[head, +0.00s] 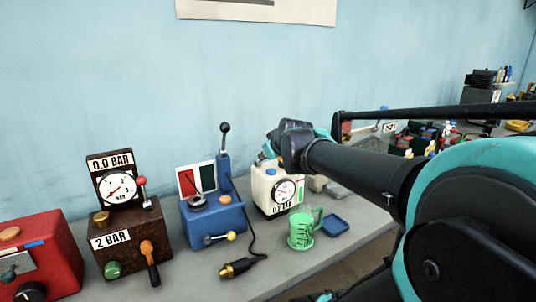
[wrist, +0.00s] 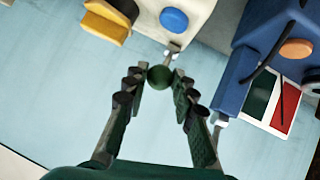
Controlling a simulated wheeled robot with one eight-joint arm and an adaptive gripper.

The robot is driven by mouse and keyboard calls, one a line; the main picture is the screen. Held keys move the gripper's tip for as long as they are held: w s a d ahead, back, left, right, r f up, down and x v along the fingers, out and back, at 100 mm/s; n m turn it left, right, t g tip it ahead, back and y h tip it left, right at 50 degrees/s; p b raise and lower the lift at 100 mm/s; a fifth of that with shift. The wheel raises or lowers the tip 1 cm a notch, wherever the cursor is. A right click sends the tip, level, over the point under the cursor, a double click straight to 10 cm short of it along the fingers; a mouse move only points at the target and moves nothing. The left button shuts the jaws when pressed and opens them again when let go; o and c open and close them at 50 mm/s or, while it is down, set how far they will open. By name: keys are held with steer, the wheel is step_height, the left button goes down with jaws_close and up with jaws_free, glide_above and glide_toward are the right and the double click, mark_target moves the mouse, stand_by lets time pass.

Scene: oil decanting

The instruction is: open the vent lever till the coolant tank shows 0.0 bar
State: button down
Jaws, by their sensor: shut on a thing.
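The white tank (head: 276,190) with a blue cap stands on the bench in the head view. Its round gauge (head: 285,191) faces me; the readout (head: 290,208) below is too small to read surely. In the wrist view the tank's top (wrist: 190,8) and blue cap (wrist: 174,20) are at the top edge. A lever with a green ball knob (wrist: 160,77) sticks out from the tank there. My gripper (wrist: 160,75) is shut on the green knob, its fingertips on either side. In the head view my wrist hides the lever and the fingers.
A blue machine (head: 213,222) with an upright lever stands left of the tank. A brown box (head: 135,240) with a gauge and a red box (head: 45,262) are further left. A green mug (head: 302,230) and a blue dish (head: 335,225) stand in front, right.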

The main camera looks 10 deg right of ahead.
steer(key=shift+s+f, duration=0.15)
steer(key=shift+f, duration=0.05)
steer(key=c, duration=1.2)
jaws_free()
steer(key=shift+r, duration=0.1)
steer(key=v, duration=1.2)
